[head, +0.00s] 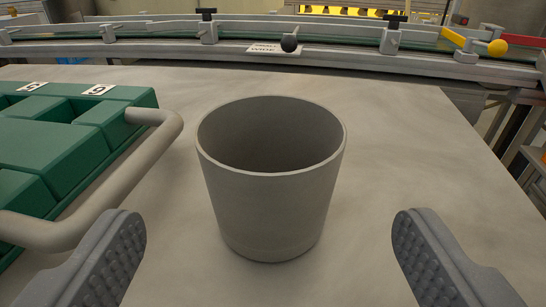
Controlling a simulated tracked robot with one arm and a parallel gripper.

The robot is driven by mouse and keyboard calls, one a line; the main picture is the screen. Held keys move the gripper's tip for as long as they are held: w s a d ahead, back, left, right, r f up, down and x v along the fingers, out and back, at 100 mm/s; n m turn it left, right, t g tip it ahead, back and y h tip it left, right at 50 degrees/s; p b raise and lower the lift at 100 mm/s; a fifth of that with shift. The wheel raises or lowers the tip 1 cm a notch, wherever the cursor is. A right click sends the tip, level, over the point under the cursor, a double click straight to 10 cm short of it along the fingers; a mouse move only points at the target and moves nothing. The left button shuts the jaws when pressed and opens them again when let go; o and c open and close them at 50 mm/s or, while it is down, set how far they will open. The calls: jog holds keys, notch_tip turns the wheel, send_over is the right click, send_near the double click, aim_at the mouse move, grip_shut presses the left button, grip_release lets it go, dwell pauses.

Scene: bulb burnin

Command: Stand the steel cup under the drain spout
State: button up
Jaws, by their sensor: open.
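The steel cup (270,205) is a grey, slightly tapered cup with an open top. It stands upright on the pale table, in the middle of the head view. It looks empty as far as I can see inside, though its bottom is hidden. My gripper (262,262) is open, with one ridged finger on each side of the cup at the lower left and lower right. Neither finger touches the cup, and there is clear space on both sides. I cannot make out a drain spout in this view.
A green compartmented case (75,135) with numbered labels and a thick grey handle (140,180) lies close on the left. The table (420,150) is clear to the right.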

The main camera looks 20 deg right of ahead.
aim_at(271, 210)
jog(key=shift+b+x, duration=0.8)
jog(key=shift+x, duration=1.75)
jog(key=shift+s, duration=0.1)
jog(key=c, duration=1.2)
jog(key=shift+o, duration=0.2)
jog(key=shift+r, duration=0.1)
notch_tip(271, 210, up, 3)
jog(key=shift+f+p, duration=0.15)
jog(key=shift+p, duration=1.05)
jog(key=v, duration=1.3)
jog(key=shift+s+f+b, duration=0.25)
jog(key=shift+s+b, duration=0.2)
jog(key=shift+s, duration=0.1)
